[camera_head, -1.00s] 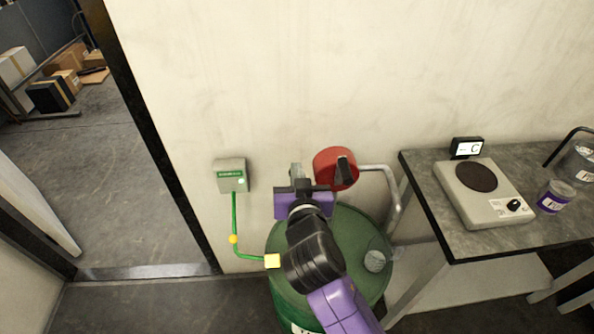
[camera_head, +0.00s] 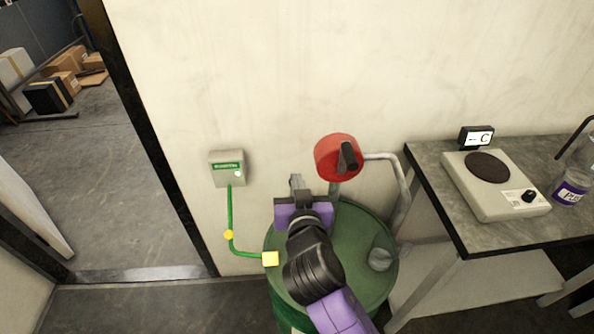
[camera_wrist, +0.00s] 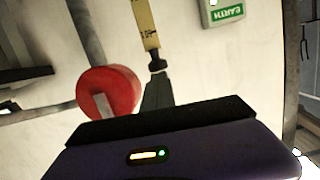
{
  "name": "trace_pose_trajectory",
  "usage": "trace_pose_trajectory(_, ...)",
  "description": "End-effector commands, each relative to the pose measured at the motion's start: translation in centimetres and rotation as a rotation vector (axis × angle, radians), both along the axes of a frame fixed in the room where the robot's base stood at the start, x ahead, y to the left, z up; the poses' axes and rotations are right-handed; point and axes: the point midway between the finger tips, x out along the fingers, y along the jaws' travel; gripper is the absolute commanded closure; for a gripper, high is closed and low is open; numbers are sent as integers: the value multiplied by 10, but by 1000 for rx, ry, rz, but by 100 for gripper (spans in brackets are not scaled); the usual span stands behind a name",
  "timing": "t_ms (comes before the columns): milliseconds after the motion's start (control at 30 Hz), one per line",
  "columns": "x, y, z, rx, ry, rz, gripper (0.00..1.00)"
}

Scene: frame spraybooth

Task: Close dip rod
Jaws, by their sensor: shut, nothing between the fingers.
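My gripper (camera_head: 297,182) is over the far part of the green drum (camera_head: 350,225), left of the red pump head (camera_head: 335,158). Its fingers look closed and empty. In the wrist view, a yellow rod with dark markings (camera_wrist: 145,25), which looks like the dip rod, runs down from the top edge. Its black end lies very close to the fingertips (camera_wrist: 157,82); I cannot tell whether they touch. I cannot make out the rod in the head view, where my arm hides part of the drum top.
A green-labelled earth box (camera_head: 227,168) is on the wall, with a green cable (camera_head: 231,215) running to a yellow clamp (camera_head: 270,258) at the drum's rim. A grey pipe (camera_head: 400,190) stands right of the pump. A bench (camera_head: 430,180) with a hotplate (camera_head: 495,185) is at right.

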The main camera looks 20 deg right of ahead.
Motion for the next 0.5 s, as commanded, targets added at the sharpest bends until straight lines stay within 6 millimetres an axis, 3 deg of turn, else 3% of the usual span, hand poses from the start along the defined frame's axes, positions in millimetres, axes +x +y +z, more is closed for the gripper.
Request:
trace_pose_trajectory(33, 0, 0, -25, -1, 1, 0, 100)
trace_pose_trajectory(500, 0, 0, -141, -1, 1, 0, 100)
